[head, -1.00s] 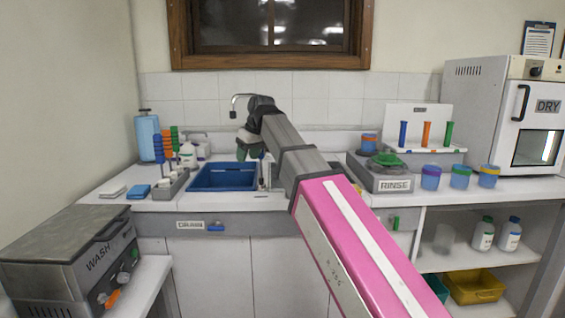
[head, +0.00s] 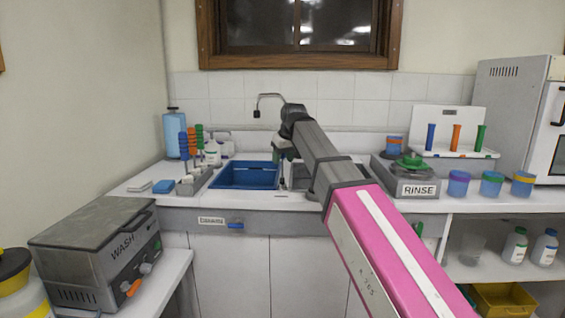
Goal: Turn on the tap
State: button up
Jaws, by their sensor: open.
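The tap's thin curved spout (head: 268,96) stands up behind the sink, its tip pointing down on the left. The tap's lower part and any handle are hidden behind my arm. My gripper (head: 279,155) hangs down at the end of my arm, in front of the spout's base and over the right rim of the blue basin. It is small and partly covered by my wrist. It is open and appears empty. I cannot tell whether it touches the tap.
A blue basin (head: 247,176) sits left of my gripper. A rack of coloured-handled tools (head: 190,183) and white bottles stand further left. The RINSE unit (head: 405,178) is on the right. A WASH unit (head: 95,245) is at the front left. The tiled wall (head: 345,84) closes the back.

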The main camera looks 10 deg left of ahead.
jog(key=shift+x, duration=0.95)
grip_shut()
